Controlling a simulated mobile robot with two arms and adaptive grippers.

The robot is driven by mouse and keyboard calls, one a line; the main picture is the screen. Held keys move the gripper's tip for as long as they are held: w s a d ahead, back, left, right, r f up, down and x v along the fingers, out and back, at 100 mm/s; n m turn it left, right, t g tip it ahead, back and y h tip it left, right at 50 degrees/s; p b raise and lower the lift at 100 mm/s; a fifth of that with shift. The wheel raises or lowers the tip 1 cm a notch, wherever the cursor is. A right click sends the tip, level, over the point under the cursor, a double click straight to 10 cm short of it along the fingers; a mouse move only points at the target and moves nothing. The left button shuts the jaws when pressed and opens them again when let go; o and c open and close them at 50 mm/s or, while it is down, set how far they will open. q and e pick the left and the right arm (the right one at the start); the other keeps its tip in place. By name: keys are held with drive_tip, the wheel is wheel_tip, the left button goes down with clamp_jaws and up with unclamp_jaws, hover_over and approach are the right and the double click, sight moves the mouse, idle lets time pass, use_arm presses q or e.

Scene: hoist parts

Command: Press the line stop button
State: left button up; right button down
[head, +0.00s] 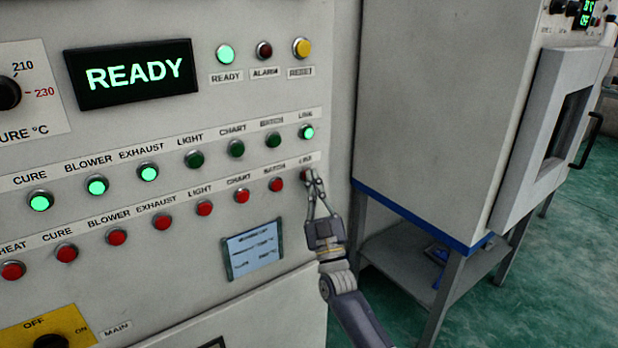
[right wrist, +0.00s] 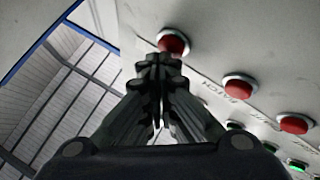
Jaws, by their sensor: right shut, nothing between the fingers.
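The line stop button (head: 304,175) is the red one at the right end of the lower row on the panel, under a label reading LINE. It is partly hidden by my right gripper (head: 314,178), whose fingertips are right at it in the head view. In the right wrist view the red button (right wrist: 173,42) shows just beyond the closed fingertips (right wrist: 159,62). I cannot tell whether they touch it. The right gripper is shut and empty. The green line button (head: 307,132) above is lit. My left gripper is not in view.
The red batch button (head: 276,184) is close on the left, with several more red buttons along the row. A READY display (head: 132,73) is lit above. A grey oven cabinet (head: 440,110) on a blue-edged stand is to the right, past a gap.

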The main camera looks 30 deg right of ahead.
drive_tip(key=shift+w, duration=0.3)
drive_tip(key=shift+s, duration=0.2)
idle(0.4)
drive_tip(key=shift+s+p, duration=0.35)
drive_tip(key=shift+s, duration=0.35)
drive_tip(key=s+p, duration=0.1)
drive_tip(key=s, duration=0.2)
drive_tip(key=s+p, duration=0.1)
drive_tip(key=s, duration=0.1)
drive_tip(key=shift+d+p, duration=0.25)
drive_tip(key=shift+p, duration=0.1)
idle(0.4)
